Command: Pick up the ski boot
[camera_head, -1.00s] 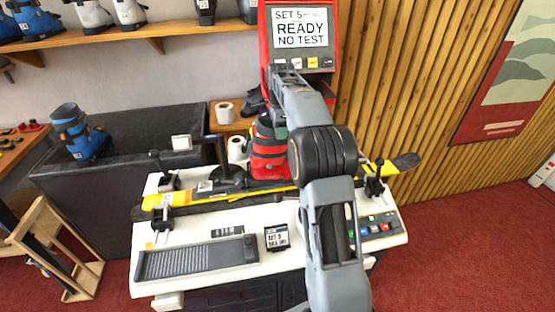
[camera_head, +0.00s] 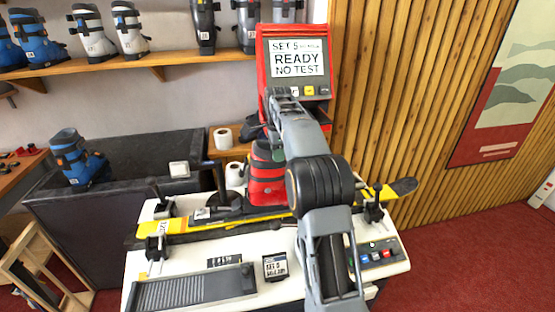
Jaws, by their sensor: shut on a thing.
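The red and black ski boot (camera_head: 266,187) stands upright at the yellow and black ski (camera_head: 180,225) on the white test bench, below the red-framed screen. My arm reaches over the bench in front of it. My gripper (camera_head: 272,133) is at the boot's top and shut on it, mostly hidden behind my arm links. The right side of the boot is also hidden by my arm. I cannot tell whether the sole touches what is under it.
The red machine's screen (camera_head: 298,58) reads "READY NO TEST" close behind my arm. Clamps (camera_head: 157,242) stand along the ski. A blue boot (camera_head: 77,158) sits on the dark counter (camera_head: 140,150) at left. More boots line the wall shelf (camera_head: 130,68).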

